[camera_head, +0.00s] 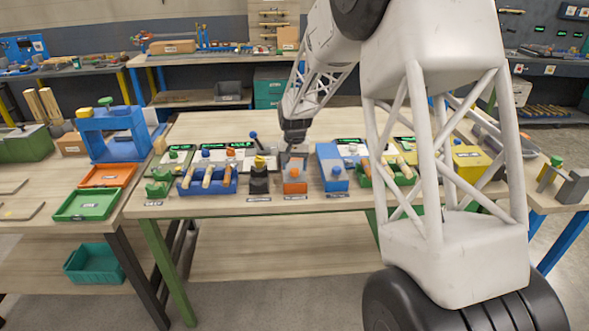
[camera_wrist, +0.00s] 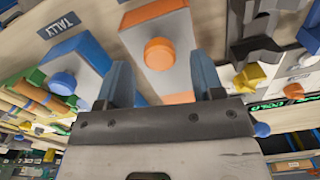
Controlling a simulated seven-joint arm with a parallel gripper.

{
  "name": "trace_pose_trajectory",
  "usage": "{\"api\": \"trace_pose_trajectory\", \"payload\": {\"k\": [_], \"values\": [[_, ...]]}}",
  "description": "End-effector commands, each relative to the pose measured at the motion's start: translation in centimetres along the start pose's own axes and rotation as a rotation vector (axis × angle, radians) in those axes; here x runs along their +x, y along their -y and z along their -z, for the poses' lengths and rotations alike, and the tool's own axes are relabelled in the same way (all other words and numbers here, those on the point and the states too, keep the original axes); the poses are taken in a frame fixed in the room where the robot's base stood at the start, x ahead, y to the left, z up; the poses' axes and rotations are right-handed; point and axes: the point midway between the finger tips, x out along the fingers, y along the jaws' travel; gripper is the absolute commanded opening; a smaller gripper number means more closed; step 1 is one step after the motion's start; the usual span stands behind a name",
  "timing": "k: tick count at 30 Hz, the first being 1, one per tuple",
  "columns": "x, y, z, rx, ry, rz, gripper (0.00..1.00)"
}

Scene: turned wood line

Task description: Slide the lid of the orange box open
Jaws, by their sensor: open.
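The orange box (camera_head: 295,188) stands near the front edge of the middle table. In the wrist view, it has a grey lid (camera_wrist: 181,32) with a round orange knob (camera_wrist: 160,54), and orange shows at both ends. The lid appears to cover the box; I cannot see inside. My gripper (camera_head: 294,148) is above the rear part of the box, pointing down. In the wrist view, its two blue-grey fingers are apart, with the knob and lid between them. It is open and holds nothing. I cannot tell whether the fingers touch the box.
A black stand (camera_head: 259,181) with a yellow knob is close on the left. A blue rack (camera_head: 208,182) of wooden handles stands further left.

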Motion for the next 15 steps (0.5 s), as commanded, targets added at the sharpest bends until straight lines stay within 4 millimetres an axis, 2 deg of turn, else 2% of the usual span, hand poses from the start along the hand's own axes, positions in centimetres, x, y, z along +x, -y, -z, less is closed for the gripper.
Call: {"api": "trace_pose_trajectory", "payload": {"k": [6,15], "values": [[1.6,0.0,0.0,0.000,0.000,0.000,0.61],[1.9,0.0,0.0,0.000,-0.001,0.000,0.61]]}}
